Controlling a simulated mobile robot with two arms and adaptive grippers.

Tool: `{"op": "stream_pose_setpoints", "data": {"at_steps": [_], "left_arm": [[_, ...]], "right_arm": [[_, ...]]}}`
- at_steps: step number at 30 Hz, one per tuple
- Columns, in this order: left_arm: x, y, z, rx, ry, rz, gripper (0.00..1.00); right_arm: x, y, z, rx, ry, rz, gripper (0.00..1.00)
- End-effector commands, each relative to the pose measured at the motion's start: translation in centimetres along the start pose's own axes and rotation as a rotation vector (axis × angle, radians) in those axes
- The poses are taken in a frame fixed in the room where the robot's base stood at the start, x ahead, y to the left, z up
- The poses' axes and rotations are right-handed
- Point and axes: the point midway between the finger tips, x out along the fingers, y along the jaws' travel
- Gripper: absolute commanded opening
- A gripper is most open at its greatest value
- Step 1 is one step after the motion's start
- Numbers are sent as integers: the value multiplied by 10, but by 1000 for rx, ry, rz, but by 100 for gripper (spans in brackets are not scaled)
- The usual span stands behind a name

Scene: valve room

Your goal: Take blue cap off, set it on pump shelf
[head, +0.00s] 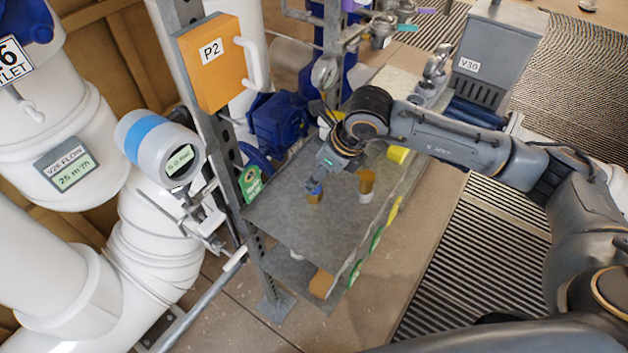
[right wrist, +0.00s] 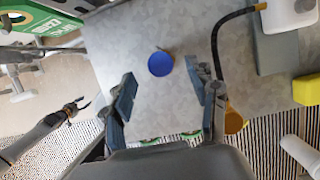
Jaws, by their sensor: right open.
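The blue cap (right wrist: 160,64) shows as a round disc in the right wrist view, between and beyond my right gripper's fingers.
An amber bottle with a white lower part (head: 366,187) stands to the right on the shelf. A yellow block (head: 398,154) lies farther back. A steel post (head: 225,130) with an orange P2 box (head: 215,65) rises at the left. The shelf's front is bare.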

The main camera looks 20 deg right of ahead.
Motion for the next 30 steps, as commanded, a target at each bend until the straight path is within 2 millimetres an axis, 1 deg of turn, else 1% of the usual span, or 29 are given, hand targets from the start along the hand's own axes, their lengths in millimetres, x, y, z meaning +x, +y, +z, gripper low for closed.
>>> {"op": "stream_pose_setpoints", "data": {"at_steps": [1,3,6,9,14,17,18,21,30], "left_arm": [[-9,0,-1,0,0,0,40],[-11,-1,-1,0,0,-1,40],[-12,-1,-1,0,0,-1,40],[-12,-1,-2,0,1,-1,40],[-12,-2,-2,0,1,-2,40],[-12,-2,-2,0,1,-2,40],[-12,-2,-2,0,2,-2,40],[-12,-2,-2,0,2,-2,40],[-12,-2,-3,1,3,-2,40]], "right_arm": [[5,1,0,1,5,3,58],[16,0,-1,1,2,2,58],[27,1,-1,1,1,3,58],[31,0,-1,0,0,1,58],[31,0,-1,0,-1,1,58],[31,0,-1,0,-1,1,40],[31,0,-1,0,-1,1,32],[31,0,-1,0,-1,1,15],[30,0,-1,0,-1,1,15]]}}
